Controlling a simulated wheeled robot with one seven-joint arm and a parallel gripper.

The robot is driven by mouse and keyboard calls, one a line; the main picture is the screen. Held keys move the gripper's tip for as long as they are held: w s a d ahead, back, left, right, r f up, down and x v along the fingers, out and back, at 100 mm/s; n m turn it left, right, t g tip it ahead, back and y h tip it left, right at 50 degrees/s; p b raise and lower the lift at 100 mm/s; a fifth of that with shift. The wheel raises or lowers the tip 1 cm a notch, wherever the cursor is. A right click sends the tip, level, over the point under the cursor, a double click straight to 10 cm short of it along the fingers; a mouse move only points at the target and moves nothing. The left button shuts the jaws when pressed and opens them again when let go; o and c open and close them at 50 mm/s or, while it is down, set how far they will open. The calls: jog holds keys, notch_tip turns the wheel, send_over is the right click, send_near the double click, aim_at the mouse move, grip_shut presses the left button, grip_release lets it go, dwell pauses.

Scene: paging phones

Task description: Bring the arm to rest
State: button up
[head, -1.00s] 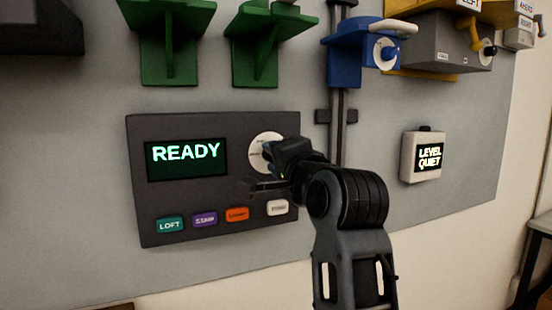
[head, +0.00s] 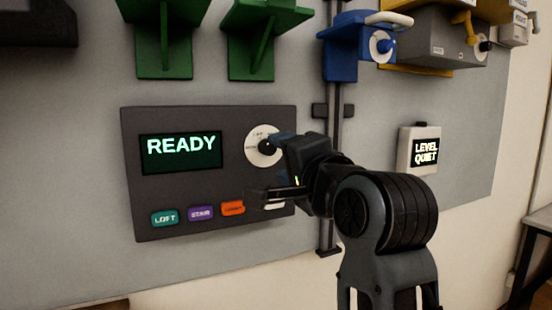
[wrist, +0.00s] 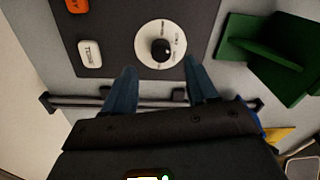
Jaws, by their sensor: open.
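My gripper (head: 275,168) is in front of the right part of a dark control panel in the head view. In the wrist view its two blue-grey fingers (wrist: 160,85) are spread apart with nothing between them. The panel's white dial with a black knob (wrist: 162,48) lies beyond the fingertips, apart from them. The dial (head: 260,150) also shows in the head view, just left of my gripper. The panel's screen (head: 181,152) reads READY. A white button is partly hidden behind my gripper.
Teal LOFT (head: 165,218), purple STAIR (head: 200,213) and orange (head: 233,208) buttons line the panel's bottom. Green brackets (head: 163,50) and a blue unit (head: 350,50) are mounted above. A LEVEL QUIET box (head: 419,150) hangs at right. A dark vertical rail (head: 336,110) runs behind my arm.

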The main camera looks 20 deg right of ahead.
jog(key=shift+s, duration=0.95)
jog(key=s+d+f+n+g, duration=0.1)
jog(key=s+f+n, duration=0.55)
jog(key=f, duration=0.65)
jog(key=s+d+f+n+g, duration=0.15)
jog(key=s+f+n, duration=0.25)
jog(key=s+f, duration=0.7)
jog(key=s+a+f+n, duration=0.1)
jog(key=s+f, duration=0.3)
jog(key=s, duration=0.8)
jog(key=s+a+f+n+g, duration=0.1)
jog(key=s+f+n, duration=0.2)
jog(key=s, duration=0.9)
jog(key=shift+s+f+n, duration=0.25)
jog(key=shift+f+n, duration=0.1)
jog(key=shift+f, duration=0.15)
jog(key=shift+c, duration=0.5)
